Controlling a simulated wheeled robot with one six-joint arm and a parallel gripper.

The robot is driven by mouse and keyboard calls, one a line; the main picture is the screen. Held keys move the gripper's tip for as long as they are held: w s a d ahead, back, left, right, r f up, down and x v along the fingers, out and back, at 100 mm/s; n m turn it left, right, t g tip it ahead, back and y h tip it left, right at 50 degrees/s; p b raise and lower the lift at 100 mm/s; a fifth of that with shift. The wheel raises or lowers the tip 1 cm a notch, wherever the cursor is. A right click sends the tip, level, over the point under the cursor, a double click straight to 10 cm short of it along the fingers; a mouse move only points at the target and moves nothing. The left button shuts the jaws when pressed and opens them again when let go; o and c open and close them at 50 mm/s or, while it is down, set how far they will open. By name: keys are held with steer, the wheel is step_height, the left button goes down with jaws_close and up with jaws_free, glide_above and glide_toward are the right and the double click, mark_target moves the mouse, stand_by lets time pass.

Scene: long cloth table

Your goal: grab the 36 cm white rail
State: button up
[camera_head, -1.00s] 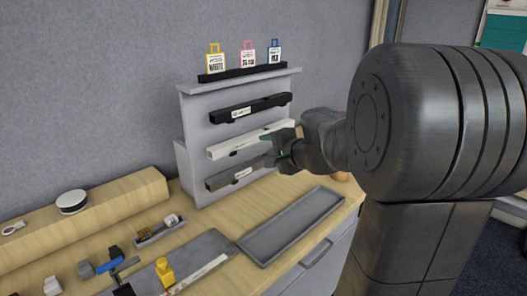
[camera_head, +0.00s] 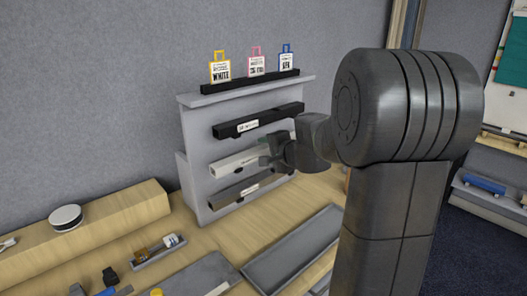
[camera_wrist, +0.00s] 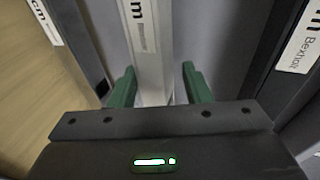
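The white rail (camera_head: 234,162) is the middle of three rails on the grey rack, between a black one above and a dark grey-brown one below. My gripper (camera_head: 271,153) is at its right part and hides that end in the head view. In the wrist view, the white rail (camera_wrist: 150,48) runs down the middle, with part of a label ending in "m" on it. My gripper's green fingers (camera_wrist: 160,86) stand apart on either side of it, with visible gaps. The rail's length marking is not readable.
The black rail (camera_head: 258,121) and the grey-brown rail (camera_head: 240,192) are close above and below. Three tags, yellow-topped (camera_head: 220,69), pink and blue, stand on the rack's top. An empty grey tray (camera_head: 292,252) lies on the table in front.

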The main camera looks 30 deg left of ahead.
jaws_close()
